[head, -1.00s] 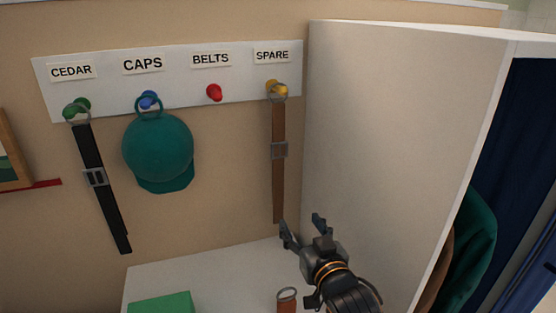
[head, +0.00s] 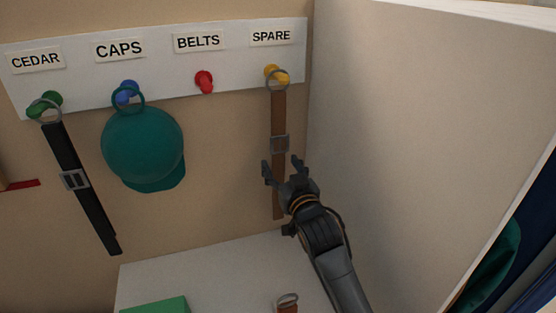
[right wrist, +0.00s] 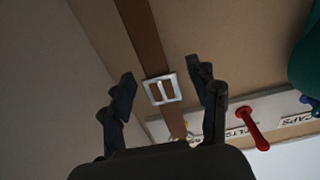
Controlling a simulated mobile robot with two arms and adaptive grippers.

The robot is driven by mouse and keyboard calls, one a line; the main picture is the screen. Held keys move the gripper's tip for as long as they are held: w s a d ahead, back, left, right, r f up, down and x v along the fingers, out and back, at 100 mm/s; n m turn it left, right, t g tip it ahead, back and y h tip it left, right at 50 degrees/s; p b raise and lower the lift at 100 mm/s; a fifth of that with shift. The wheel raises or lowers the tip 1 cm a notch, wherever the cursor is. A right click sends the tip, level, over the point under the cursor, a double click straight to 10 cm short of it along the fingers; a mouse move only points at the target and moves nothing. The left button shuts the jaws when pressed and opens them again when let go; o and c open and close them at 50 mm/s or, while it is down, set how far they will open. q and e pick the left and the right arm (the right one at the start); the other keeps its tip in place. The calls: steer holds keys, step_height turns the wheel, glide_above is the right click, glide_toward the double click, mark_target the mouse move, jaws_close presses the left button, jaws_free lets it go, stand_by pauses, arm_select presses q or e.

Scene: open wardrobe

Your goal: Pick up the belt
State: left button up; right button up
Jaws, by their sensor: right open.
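A brown belt (head: 278,116) hangs by its ring from the yellow peg (head: 276,74) under the SPARE label, with a square metal buckle partway down. A black belt (head: 90,210) hangs from the green peg (head: 48,103) under CEDAR. My right gripper (head: 283,165) is open and empty, in front of the brown belt just below its buckle. In the right wrist view the brown belt (right wrist: 143,37) and its buckle (right wrist: 161,90) appear between the spread fingers (right wrist: 165,90), apart from both. My left gripper is not in view.
A teal cap (head: 142,150) hangs from the blue peg under CAPS. The red peg (head: 204,82) under BELTS is bare. A white wardrobe side panel (head: 410,130) stands close right of my right arm. Below are a white surface (head: 215,275), a green box (head: 155,306) and a small ringed brown item (head: 288,302).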

mark_target(280, 158)
steer(key=shift+w+r+p, duration=0.2)
steer(key=shift+w+p, duration=0.35)
steer(key=shift+w, duration=0.25)
steer(key=x, duration=0.2)
steer(key=p+x, duration=0.1)
steer(key=shift+w+d+f, duration=0.1)
steer(key=shift+f, duration=0.15)
steer(key=shift+w, duration=0.25)
jaws_close()
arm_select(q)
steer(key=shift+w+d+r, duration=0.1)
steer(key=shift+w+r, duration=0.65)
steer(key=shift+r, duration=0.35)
